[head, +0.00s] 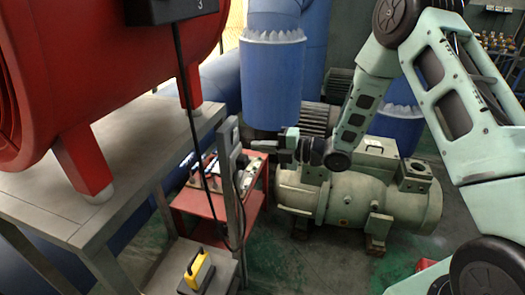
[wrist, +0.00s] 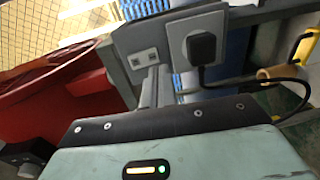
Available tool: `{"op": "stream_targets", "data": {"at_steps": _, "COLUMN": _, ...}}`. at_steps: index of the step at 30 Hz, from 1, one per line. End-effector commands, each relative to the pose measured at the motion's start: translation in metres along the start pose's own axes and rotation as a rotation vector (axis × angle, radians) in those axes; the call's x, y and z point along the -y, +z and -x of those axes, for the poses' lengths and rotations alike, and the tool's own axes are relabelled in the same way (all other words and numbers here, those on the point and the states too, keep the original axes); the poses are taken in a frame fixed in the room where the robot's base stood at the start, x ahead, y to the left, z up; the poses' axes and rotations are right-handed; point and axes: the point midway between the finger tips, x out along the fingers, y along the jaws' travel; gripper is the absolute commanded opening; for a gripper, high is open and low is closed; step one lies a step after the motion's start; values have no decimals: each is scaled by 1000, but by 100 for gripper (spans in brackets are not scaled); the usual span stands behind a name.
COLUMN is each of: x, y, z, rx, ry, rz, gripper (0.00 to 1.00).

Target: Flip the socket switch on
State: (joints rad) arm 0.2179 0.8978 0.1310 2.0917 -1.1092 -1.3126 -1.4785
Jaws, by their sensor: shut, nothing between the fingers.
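A black plug (wrist: 201,47) sits in a grey socket plate (wrist: 183,33) in the wrist view. A smaller plate with two small inserts (wrist: 144,58) is left of it on the same grey panel. I cannot make out the switch's position. In the head view the panel is seen edge-on at the top of a grey post (head: 229,135). My gripper (head: 279,156) is just right of that post, pointing left towards it, shut and empty. Whether it touches the panel cannot be told. Its pale green housing fills the bottom of the wrist view.
A large red machine (head: 90,60) stands on a grey table (head: 95,165) at left. A red cart (head: 202,203) carries small items behind the post. A yellow-handled item (head: 199,271) is below. A green compressor (head: 352,195) lies behind my gripper. A black cable (wrist: 262,82) runs from the plug.

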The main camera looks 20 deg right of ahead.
Motion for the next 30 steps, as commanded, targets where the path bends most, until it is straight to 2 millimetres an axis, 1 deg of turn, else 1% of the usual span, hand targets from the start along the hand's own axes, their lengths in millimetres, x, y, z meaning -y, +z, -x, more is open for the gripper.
{"op": "stream_targets", "data": {"at_steps": 1, "x": 3, "y": 1, "z": 8, "rx": 5, "ry": -1, "rz": -1, "gripper": 0}}
{"op": "stream_targets", "data": {"at_steps": 8, "x": 11, "y": 1, "z": 37, "rx": 4, "ry": -1, "rz": 0, "gripper": 0}}
{"op": "stream_targets", "data": {"at_steps": 15, "x": 20, "y": 1, "z": 74, "rx": 6, "ry": -2, "rz": -1, "gripper": 0}}
{"op": "stream_targets", "data": {"at_steps": 18, "x": 22, "y": 1, "z": 85, "rx": 4, "ry": -1, "rz": -1, "gripper": 0}}
{"op": "stream_targets", "data": {"at_steps": 23, "x": 23, "y": 0, "z": 93, "rx": 2, "ry": -1, "rz": -1, "gripper": 0}}
{"op": "stream_targets", "data": {"at_steps": 30, "x": 22, "y": 0, "z": 94, "rx": 2, "ry": -1, "rz": -1, "gripper": 0}}
